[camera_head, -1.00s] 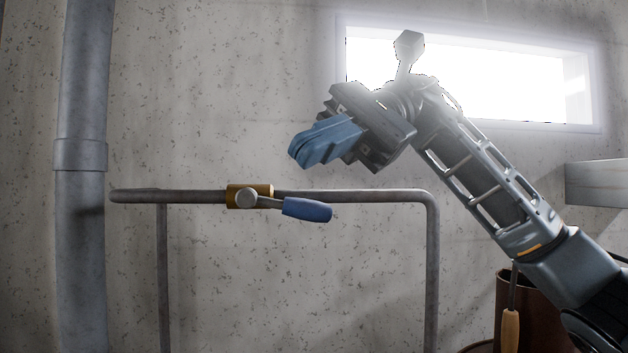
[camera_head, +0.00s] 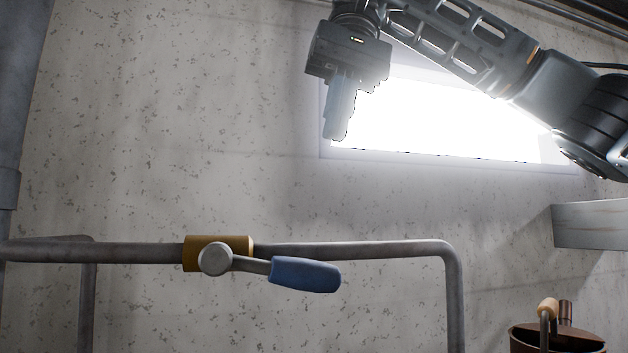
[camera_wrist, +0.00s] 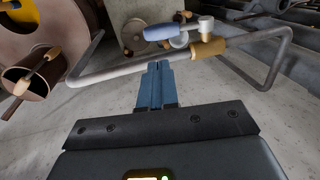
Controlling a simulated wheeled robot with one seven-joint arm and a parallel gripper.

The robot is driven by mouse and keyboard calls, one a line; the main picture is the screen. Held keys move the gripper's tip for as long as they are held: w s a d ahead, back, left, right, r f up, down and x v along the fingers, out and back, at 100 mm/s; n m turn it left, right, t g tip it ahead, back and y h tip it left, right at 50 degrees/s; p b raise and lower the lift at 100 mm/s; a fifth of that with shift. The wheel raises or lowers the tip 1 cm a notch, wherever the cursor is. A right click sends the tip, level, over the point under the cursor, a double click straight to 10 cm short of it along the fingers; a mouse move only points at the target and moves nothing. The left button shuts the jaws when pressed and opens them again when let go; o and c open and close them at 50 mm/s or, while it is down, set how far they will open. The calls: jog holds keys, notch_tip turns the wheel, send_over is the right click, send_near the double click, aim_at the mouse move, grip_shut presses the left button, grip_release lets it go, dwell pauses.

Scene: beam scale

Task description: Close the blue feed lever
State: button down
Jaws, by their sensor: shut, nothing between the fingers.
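The blue feed lever (camera_head: 305,275) is a blue grip on a grey arm, fixed by a round pivot to a brass valve body (camera_head: 218,253) on a horizontal pipe. It points right along the pipe, tilted slightly down. My gripper (camera_head: 336,138) is up in front of the bright window, above the lever and apart from it, with its blue fingers pointing down. The fingers are shut and empty. In the wrist view, the fingertips (camera_wrist: 158,66) show below the pipe, and the blue lever (camera_wrist: 165,32) and brass valve (camera_wrist: 207,47) show beyond them.
The grey pipe (camera_head: 350,250) bends down at its right end. A grey shelf (camera_head: 590,227) juts from the wall at right, and a brown drum (camera_head: 555,340) with a wooden-handled item stands below it. The space between my gripper and the lever is clear.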

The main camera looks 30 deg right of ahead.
jog(key=b, duration=0.4)
send_near(275, 269)
jog(key=d+f, duration=0.1)
jog(key=f, duration=0.1)
jog(key=d+f, duration=0.1)
jog(key=f, duration=0.1)
jog(key=d+f, duration=0.1)
jog(key=f, duration=0.1)
jog(key=shift+w+f, duration=0.1)
jog(key=shift+a+f, duration=0.1)
jog(key=shift+a, duration=0.05)
